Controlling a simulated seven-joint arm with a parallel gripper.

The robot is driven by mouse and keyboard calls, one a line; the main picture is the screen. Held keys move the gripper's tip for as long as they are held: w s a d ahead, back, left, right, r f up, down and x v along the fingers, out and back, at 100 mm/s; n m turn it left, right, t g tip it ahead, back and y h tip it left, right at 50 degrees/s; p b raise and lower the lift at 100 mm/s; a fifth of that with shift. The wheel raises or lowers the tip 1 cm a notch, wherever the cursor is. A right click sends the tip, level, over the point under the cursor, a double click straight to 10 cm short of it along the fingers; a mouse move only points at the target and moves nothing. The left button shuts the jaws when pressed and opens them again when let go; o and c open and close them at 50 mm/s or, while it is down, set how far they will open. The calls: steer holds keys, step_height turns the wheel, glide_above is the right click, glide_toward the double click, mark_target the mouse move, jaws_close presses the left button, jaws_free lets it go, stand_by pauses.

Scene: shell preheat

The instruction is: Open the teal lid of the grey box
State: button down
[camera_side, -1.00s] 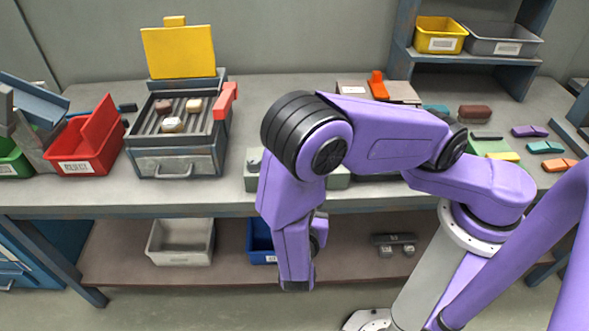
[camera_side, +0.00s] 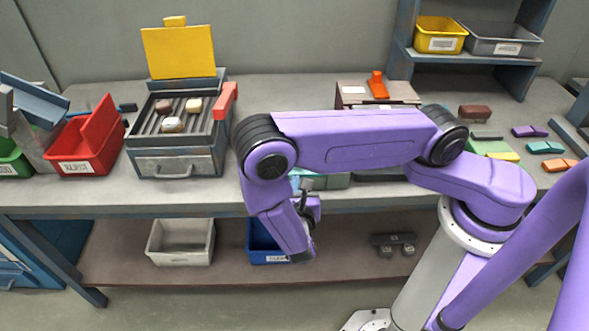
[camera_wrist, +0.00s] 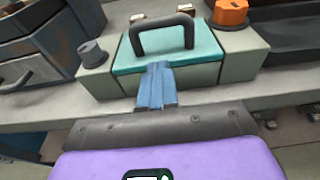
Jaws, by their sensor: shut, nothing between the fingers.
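The grey box (camera_wrist: 242,58) stands on the bench in the wrist view. Its teal lid (camera_wrist: 196,52) lies flat on top, closed, with a dark loop handle (camera_wrist: 162,22) standing up from it. A grey knob (camera_wrist: 92,52) sits at the box's left end. My gripper (camera_wrist: 157,70) is shut and empty, its blue fingers in front of the box and overlapping the lid's front edge in the picture. I cannot tell whether they touch. In the side view my arm hides much of the box; a teal strip (camera_side: 330,180) shows behind it.
A grey drawer unit with a raised yellow lid (camera_side: 178,52) and a red bin (camera_side: 88,140) stand to the left. A blue bin (camera_side: 262,240) is on the lower shelf near my arm.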

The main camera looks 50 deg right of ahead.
steer(key=shift+w+d+r, duration=1.05)
steer(key=shift+w+r, duration=0.05)
steer(key=shift+r, duration=0.05)
steer(key=shift+r, duration=0.1)
steer(key=shift+w+d+r+y, duration=0.1)
steer(key=shift+r+y, duration=0.15)
steer(key=shift+y, duration=0.15)
